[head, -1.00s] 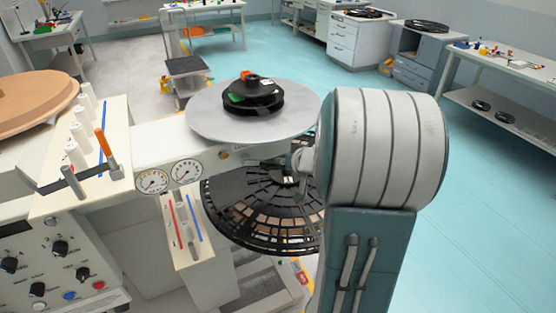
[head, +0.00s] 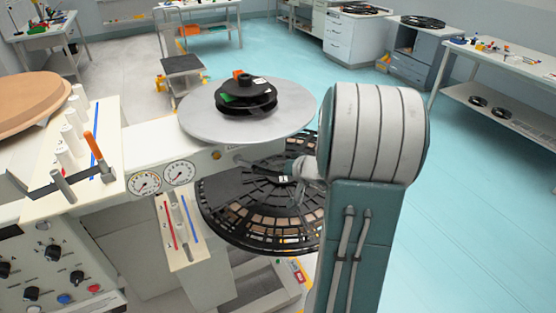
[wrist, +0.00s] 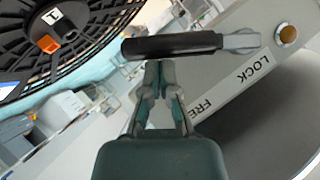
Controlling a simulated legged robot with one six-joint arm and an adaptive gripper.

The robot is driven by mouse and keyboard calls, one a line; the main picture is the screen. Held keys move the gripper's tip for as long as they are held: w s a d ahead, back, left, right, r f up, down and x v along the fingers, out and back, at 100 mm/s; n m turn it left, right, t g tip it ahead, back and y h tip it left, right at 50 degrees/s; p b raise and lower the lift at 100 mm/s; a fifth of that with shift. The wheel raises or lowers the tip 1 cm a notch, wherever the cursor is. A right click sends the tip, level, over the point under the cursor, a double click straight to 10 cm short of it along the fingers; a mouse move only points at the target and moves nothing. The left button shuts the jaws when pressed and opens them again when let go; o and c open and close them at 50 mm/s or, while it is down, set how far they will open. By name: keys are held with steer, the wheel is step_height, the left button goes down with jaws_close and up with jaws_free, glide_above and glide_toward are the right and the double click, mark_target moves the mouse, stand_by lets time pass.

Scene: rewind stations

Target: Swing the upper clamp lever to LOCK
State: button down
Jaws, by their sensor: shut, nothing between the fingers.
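The clamp lever (wrist: 170,45) has a black grip and a silver stem and lies across the upper middle of the wrist view. A brass knob (wrist: 286,35) sits just right of the stem's end. The panel below carries the words LOCK (wrist: 253,72) and, partly hidden by my gripper, FREE. My gripper (wrist: 158,68) is shut and empty, its fingertips close under the black grip. I cannot tell whether they touch it. In the head view my arm hides most of the gripper, and the brass knob (head: 216,155) shows below the grey disc.
A grey disc (head: 205,125) with a black hub stands above a large black reel (head: 250,225), which is close to my arm. The reel also shows at upper left in the wrist view (wrist: 90,60). A cabinet with gauges (head: 145,182) is at left. Open floor (head: 480,210) lies right.

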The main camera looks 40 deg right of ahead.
steer(key=w+a+f+m+t+y, duration=0.1)
steer(key=a+f+m+t+y, duration=0.3)
steer(key=a+f+m, duration=0.2)
steer(key=shift+w+m+t, duration=0.25)
steer(key=shift+m+t, duration=0.05)
steer(key=shift+m, duration=0.5)
steer(key=shift+a, duration=0.15)
steer(key=shift+f, duration=0.1)
